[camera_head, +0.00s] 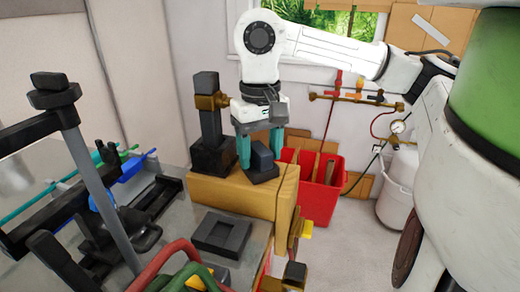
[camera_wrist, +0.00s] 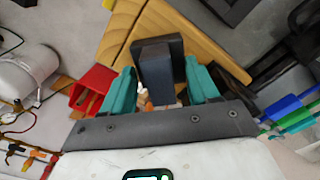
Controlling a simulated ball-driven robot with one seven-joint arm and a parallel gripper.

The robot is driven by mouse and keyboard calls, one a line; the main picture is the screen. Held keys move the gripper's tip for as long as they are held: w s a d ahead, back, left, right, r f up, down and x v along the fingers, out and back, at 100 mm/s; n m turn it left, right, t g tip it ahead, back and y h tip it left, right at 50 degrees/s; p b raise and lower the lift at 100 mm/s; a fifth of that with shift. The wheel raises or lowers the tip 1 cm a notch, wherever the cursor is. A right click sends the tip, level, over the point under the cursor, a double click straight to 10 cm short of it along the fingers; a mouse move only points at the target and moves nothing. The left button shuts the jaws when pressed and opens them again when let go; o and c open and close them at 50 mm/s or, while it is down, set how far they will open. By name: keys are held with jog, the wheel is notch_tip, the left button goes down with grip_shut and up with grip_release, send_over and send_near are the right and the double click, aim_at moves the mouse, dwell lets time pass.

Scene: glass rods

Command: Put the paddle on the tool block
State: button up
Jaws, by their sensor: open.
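A dark grey piece, a flat plate with an upright block on it, which I take for the paddle (camera_head: 262,158), is on or just over the top of a yellow-brown wooden block, likely the tool block (camera_head: 232,194). My gripper (camera_head: 259,148) points down with its teal fingers on either side of the upright block. It is open. In the wrist view the dark upright block (camera_wrist: 157,72) sits between the spread fingers (camera_wrist: 162,84), with the ridged wooden block (camera_wrist: 205,45) behind it. Whether the plate fully touches the wood cannot be told.
A dark stand with a brass clamp (camera_head: 207,130) is close left of my gripper. A dark square tray (camera_head: 222,235) lies in front. A red bin (camera_head: 318,190) stands behind to the right. Burner hoses (camera_head: 165,265) and a black rod rack (camera_head: 145,205) crowd the left.

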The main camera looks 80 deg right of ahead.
aim_at(260, 148)
jog(key=shift+r, duration=0.1)
notch_tip(260, 148, up, 12)
dwell(0.5)
dwell(0.5)
